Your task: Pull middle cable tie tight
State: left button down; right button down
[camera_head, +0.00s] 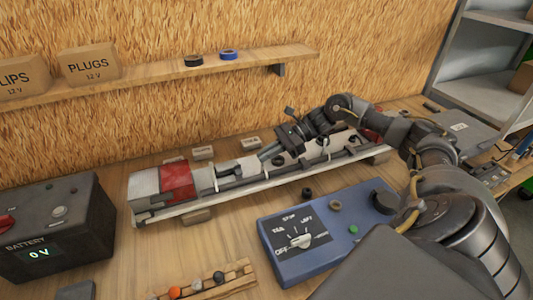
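The trailer frame (232,192) is a long pale beam with a red and white block at its left end and a red part at its right. A dark cable runs along its front. A thin pale upright strip (215,178), which looks like a cable tie, stands on the left part of the beam. My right gripper (266,155) reaches in from the right, low over the middle of the beam, fingers pointing left and down. Its fingers are small and dark, and I cannot tell whether they hold anything. The middle cable tie is not clear beside the gripper. My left gripper is out of view.
A blue control box (318,240) with a knob stands in front of the frame. A black battery box (60,228) reading 0 V is at left. A wooden holder (222,287) with coloured plugs lies in front. A shelf (140,80) with boxes and tape rolls runs behind.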

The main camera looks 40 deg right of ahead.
notch_tip(320, 180, up, 3)
jog(key=shift+f+b, duration=0.1)
jog(key=shift+b, duration=0.9)
jog(key=c, duration=1.5)
grip_release()
jog(key=shift+c, duration=0.2)
jog(key=shift+d, duration=0.1)
